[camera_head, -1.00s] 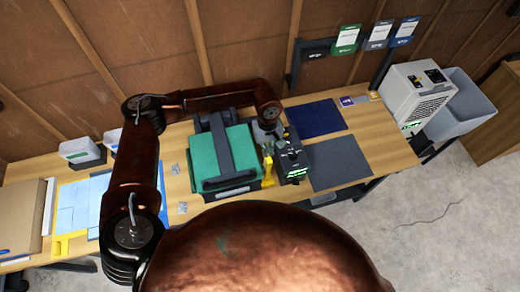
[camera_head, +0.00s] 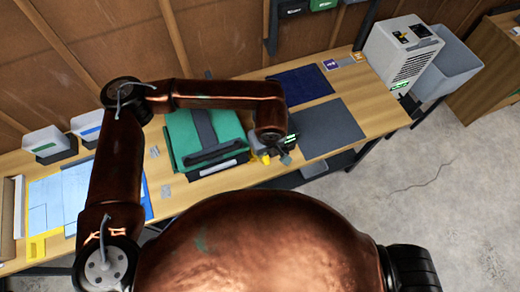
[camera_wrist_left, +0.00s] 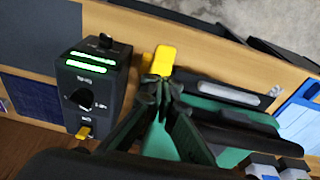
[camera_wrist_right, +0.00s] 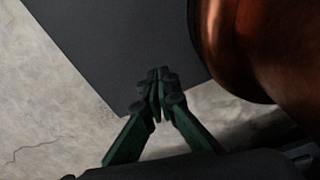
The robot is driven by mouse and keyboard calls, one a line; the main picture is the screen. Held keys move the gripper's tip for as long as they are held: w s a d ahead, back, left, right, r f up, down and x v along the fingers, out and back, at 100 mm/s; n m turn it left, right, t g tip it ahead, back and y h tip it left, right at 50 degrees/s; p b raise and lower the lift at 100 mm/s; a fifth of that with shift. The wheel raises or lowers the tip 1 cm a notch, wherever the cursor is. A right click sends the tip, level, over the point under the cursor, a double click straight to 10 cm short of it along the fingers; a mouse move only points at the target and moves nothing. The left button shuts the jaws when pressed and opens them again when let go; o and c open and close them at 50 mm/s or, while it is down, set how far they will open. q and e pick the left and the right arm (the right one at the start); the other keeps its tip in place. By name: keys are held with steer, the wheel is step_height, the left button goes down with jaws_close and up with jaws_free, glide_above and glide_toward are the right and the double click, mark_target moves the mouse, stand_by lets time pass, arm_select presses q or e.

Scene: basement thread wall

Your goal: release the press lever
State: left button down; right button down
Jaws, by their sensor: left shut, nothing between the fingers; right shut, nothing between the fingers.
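The press (camera_head: 222,125) has a green pad and a black bar across its top, and sits mid-bench. Its yellow lever handle (camera_head: 263,158) shows at its right side, mostly behind my left wrist. In the left wrist view the yellow handle (camera_wrist_left: 163,62) lies just beyond the shut fingertips of my left gripper (camera_wrist_left: 160,84). The tips overlap its lower end in the picture; I cannot tell whether they touch. The fingers hold nothing. My right gripper (camera_wrist_right: 160,80) is shut and empty, away from the press, with concrete floor and a dark flat surface behind it.
A black control box (camera_wrist_left: 92,85) with lit green bars and a knob stands close beside the handle. A grey mat (camera_head: 328,128) and a dark blue mat (camera_head: 302,84) lie right of the press. A white machine (camera_head: 400,50) stands at the bench's right end.

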arm_select(q)
steer(key=shift+s+f, duration=0.4)
steer(key=shift+a, duration=0.1)
steer(key=shift+s+d+f, duration=0.15)
steer(key=shift+s+d, duration=0.05)
steer(key=shift+s, duration=0.05)
steer(key=shift+w+a+r, duration=0.1)
steer(key=shift+w+r, duration=0.1)
steer(key=shift+w, duration=0.05)
step_height(320, 180, up, 12)
steer(key=b, duration=0.1)
steer(key=shift+w+r, duration=0.15)
steer(key=shift+w, duration=0.05)
arm_select(e)
steer(key=shift+w+a+f, duration=0.2)
steer(key=shift+w+f, duration=0.65)
steer(key=shift+w, duration=0.3)
arm_select(q)
steer(key=shift+w+a, duration=0.1)
steer(key=shift+a, duration=0.05)
arm_select(e)
steer(key=shift+w, duration=0.1)
